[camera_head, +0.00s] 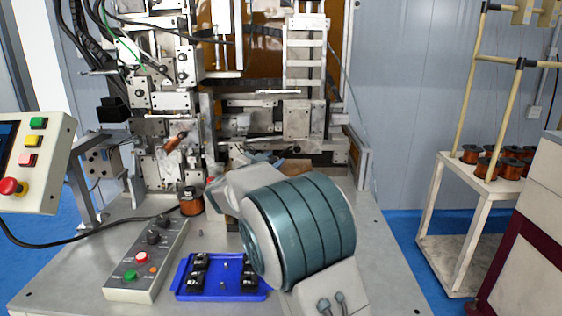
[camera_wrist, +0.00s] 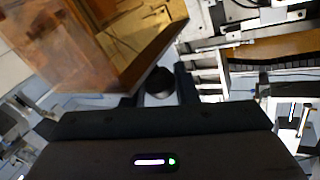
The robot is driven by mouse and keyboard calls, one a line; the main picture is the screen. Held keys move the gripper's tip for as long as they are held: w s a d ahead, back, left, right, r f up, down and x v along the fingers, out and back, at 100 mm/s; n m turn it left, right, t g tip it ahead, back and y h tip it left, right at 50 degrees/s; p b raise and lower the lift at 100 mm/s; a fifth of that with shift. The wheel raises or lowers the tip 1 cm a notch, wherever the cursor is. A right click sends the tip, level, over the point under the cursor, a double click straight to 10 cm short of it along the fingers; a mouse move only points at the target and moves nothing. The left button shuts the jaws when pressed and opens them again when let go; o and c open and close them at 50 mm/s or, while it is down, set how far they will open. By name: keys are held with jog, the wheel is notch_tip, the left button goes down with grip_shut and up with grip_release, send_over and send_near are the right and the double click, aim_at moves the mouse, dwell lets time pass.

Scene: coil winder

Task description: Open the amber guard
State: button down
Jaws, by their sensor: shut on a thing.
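The amber guard (camera_head: 262,50) shows as a see-through amber panel behind the upper machine parts in the head view. In the wrist view, amber panels (camera_wrist: 125,45) fill the upper left, tilted. My gripper (camera_wrist: 160,88) is shut on a dark round knob (camera_wrist: 160,80), which sits between its two black fingers beside the lower corner of the amber panels. The knob's joint to the guard is not clear. In the head view my arm hides most of the gripper, at the front of the machine.
On the machine table, a blue tray (camera_head: 222,294) holds black parts, beside a button box (camera_head: 146,262) and a copper coil (camera_head: 191,203). A control panel (camera_head: 38,160) stands at left. A white cart (camera_head: 455,200) with several spools stands right, with blue floor between.

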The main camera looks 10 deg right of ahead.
jog(key=shift+a, duration=0.15)
jog(key=c, duration=1.2)
grip_release()
jog(key=shift+o, duration=0.2)
jog(key=b+v, duration=0.1)
jog(key=v, duration=1.2)
jog(key=shift+s, duration=0.35)
